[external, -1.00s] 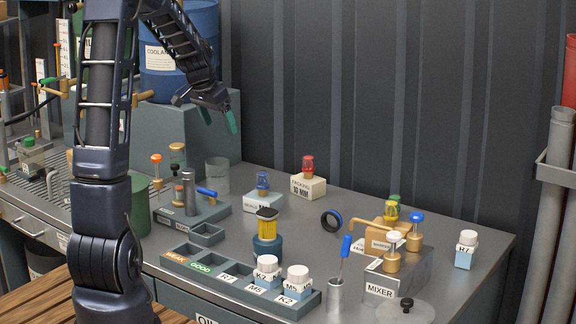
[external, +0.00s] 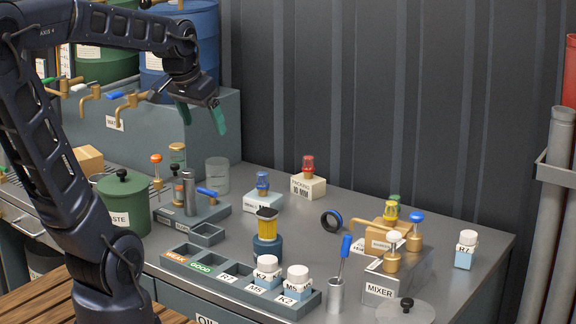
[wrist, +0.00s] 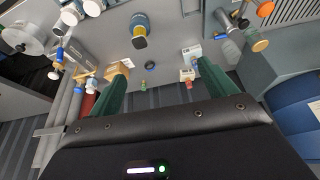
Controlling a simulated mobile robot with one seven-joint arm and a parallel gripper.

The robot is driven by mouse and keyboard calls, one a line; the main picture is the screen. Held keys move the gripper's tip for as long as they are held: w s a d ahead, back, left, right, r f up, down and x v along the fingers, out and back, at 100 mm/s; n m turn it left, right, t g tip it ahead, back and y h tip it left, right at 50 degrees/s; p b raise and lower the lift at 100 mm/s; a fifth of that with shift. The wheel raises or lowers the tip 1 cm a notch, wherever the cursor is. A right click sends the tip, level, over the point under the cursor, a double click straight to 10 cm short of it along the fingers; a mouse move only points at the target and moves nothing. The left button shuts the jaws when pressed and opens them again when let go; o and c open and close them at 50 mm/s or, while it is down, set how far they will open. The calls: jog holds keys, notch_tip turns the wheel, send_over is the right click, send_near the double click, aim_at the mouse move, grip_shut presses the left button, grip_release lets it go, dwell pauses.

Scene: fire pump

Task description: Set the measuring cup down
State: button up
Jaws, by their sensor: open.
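A clear, empty-looking cup (external: 216,175), which looks like the measuring cup, stands upright on the grey bench (external: 300,228) near the raised grey block. My gripper (external: 203,126) is above and slightly left of it, apart from it, with its two teal fingers spread. The wrist view shows the fingers wide apart (wrist: 160,68) with nothing held between them. I cannot pick out the clear cup for certain in the wrist view.
Brass taps (external: 130,105) stick out from the raised grey block (external: 160,140). A green waste pot (external: 123,203), a tool holder with a blue-handled lever (external: 206,192) and a yellow-and-blue filter (external: 266,232) stand nearby. The bench behind the filter is partly clear.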

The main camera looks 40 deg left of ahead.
jog(key=s+d+f, duration=0.1)
jog(key=s+d, duration=0.1)
jog(key=s, duration=0.7)
jog(key=shift+s+f+n, duration=0.15)
jog(key=shift+s+n, duration=0.05)
jog(key=shift+n, duration=0.1)
dwell(0.7)
